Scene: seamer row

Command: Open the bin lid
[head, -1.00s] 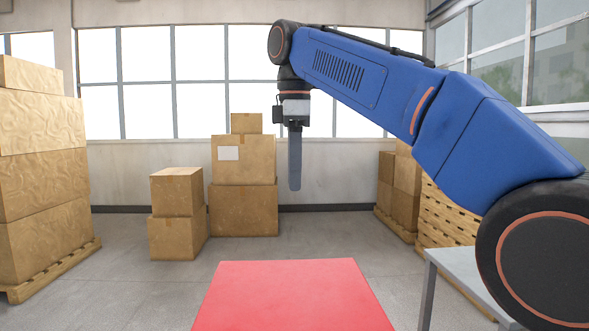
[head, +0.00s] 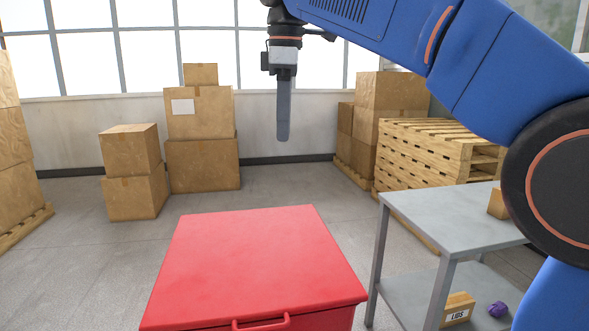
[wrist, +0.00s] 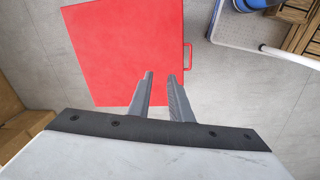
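The bin is a red box with a flat red lid (head: 255,255), low in front of me in the head view. The lid lies flat and closed on top. A red handle (head: 262,324) sticks out at its near edge. In the wrist view the lid (wrist: 125,45) is below my gripper and the handle (wrist: 187,57) is at its right edge. My gripper (head: 283,138) hangs pointing down above the far side of the bin, apart from it. In the wrist view my gripper (wrist: 160,76) has its two fingers apart with nothing between them.
A grey two-level table (head: 450,215) stands right of the bin. A small box (head: 497,204) is on its top, and a box marked LIDS (head: 457,309) and a purple object (head: 498,309) on its lower shelf. Pallets (head: 430,160) and stacked cartons (head: 200,150) stand behind. Floor left is clear.

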